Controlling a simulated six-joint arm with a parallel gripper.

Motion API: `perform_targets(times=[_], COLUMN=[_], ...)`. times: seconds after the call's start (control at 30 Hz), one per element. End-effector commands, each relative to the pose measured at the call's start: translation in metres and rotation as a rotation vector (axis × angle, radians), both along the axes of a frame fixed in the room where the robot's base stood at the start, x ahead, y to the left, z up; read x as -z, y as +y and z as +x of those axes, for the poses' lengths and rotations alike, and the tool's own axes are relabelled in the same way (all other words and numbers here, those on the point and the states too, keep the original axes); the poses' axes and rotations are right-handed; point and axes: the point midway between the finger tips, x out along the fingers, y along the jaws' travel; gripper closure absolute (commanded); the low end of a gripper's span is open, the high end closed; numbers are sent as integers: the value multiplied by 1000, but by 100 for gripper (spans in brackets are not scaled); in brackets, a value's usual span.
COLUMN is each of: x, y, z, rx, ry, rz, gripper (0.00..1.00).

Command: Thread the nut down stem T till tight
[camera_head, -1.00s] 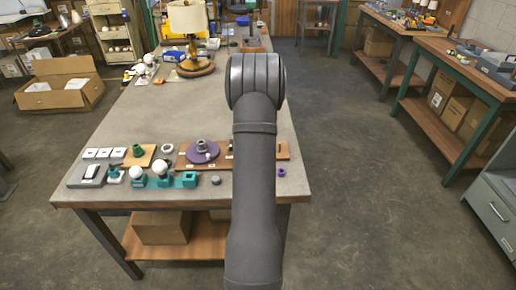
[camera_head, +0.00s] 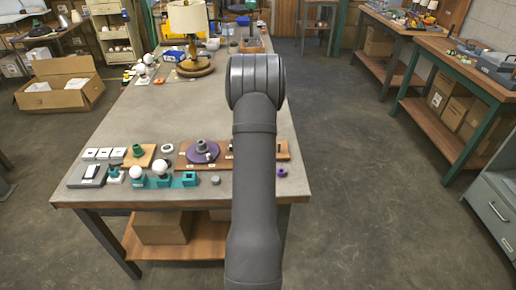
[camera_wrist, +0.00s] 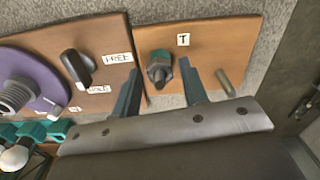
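In the wrist view a dark stem with a greenish nut (camera_wrist: 159,68) stands on a brown board (camera_wrist: 215,45) marked with the label T (camera_wrist: 183,40). My gripper (camera_wrist: 161,64) has its two fingers spread, one on each side of the stem and nut, with a visible gap on both sides. I cannot tell how far down the stem the nut sits. In the head view my arm hides the gripper and the stem; only part of the brown board (camera_head: 283,150) shows beside the arm.
A bare peg (camera_wrist: 226,83) stands on the same board, right of the right finger. To the left are a black knob (camera_wrist: 76,66) near a FREE label (camera_wrist: 118,57) and a purple disc (camera_wrist: 50,80) with a threaded post. A small purple ring (camera_head: 281,172) lies near the table's right edge.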

Motion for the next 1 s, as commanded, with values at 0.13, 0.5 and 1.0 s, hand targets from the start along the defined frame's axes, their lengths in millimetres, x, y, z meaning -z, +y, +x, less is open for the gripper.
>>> perform_targets(times=[0.13,0.5,1.0], x=[-1,-2,-2], y=[0,-1,-1], z=[1,2,2], rx=[-69,-483,-602], ry=[-3,-6,-6], rz=[0,1,2], gripper=[60,60,80])
